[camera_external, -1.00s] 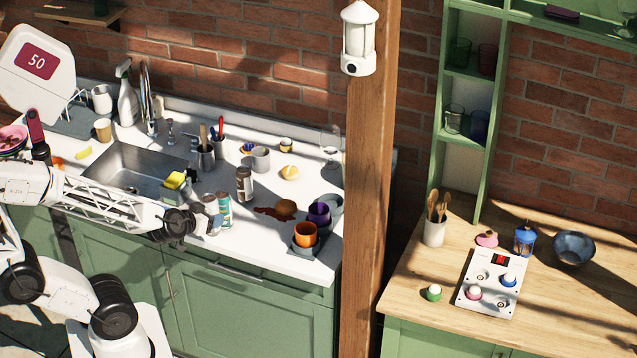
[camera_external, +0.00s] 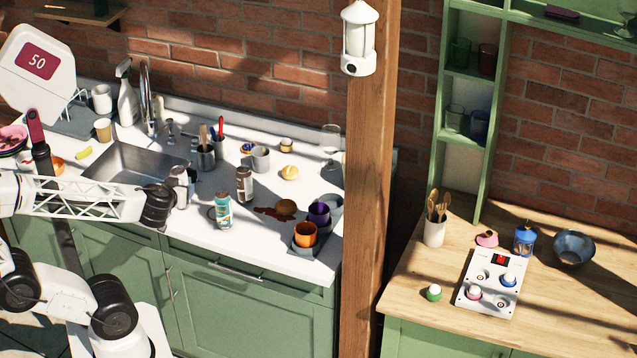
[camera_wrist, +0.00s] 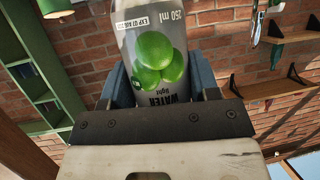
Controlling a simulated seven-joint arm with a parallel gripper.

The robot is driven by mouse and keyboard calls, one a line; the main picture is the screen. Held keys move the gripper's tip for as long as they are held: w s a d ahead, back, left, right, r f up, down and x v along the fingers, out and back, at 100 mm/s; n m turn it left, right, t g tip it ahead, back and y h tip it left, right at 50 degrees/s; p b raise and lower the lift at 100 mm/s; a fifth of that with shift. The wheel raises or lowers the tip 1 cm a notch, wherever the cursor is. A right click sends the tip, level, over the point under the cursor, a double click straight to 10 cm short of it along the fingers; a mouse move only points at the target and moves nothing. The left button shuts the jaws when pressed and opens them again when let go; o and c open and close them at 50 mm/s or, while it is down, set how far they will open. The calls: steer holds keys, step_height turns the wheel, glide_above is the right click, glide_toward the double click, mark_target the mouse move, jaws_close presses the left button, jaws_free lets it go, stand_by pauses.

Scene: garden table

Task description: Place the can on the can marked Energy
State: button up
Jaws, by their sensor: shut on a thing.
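My gripper (camera_wrist: 160,92) is shut on a grey can (camera_wrist: 152,50) printed with green limes and "WATER light", "250 ml". In the wrist view the can stands between the two fingers, its top outside the picture. In the external view the held can (camera_external: 180,186) is at the end of my arm, by the sink's right side. A teal can (camera_external: 222,210) stands on the white counter to the right of my gripper. A brown and silver can (camera_external: 244,184) stands farther back. Neither standing can's label is readable, so I cannot tell which is marked Energy.
The sink (camera_external: 125,170) is left of the held can. A utensil holder (camera_external: 206,156) stands behind. Right of the teal can are a brown spill (camera_external: 272,212), a round brown item (camera_external: 285,207), an orange cup (camera_external: 305,234) and a purple cup (camera_external: 319,213). A wooden post (camera_external: 370,180) stands beyond the counter.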

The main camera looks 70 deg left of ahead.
steer(key=shift+s+r, duration=0.1)
steer(key=shift+s, duration=0.05)
steer(key=shift+a, duration=0.1)
stand_by(0.3)
glide_above(222, 195)
steer(key=shift+f, duration=0.75)
steer(key=shift+f, duration=0.15)
steer(key=shift+f, duration=1.65)
steer(key=shift+f, duration=0.1)
steer(key=o, duration=1.1)
steer(key=shift+c, duration=0.2)
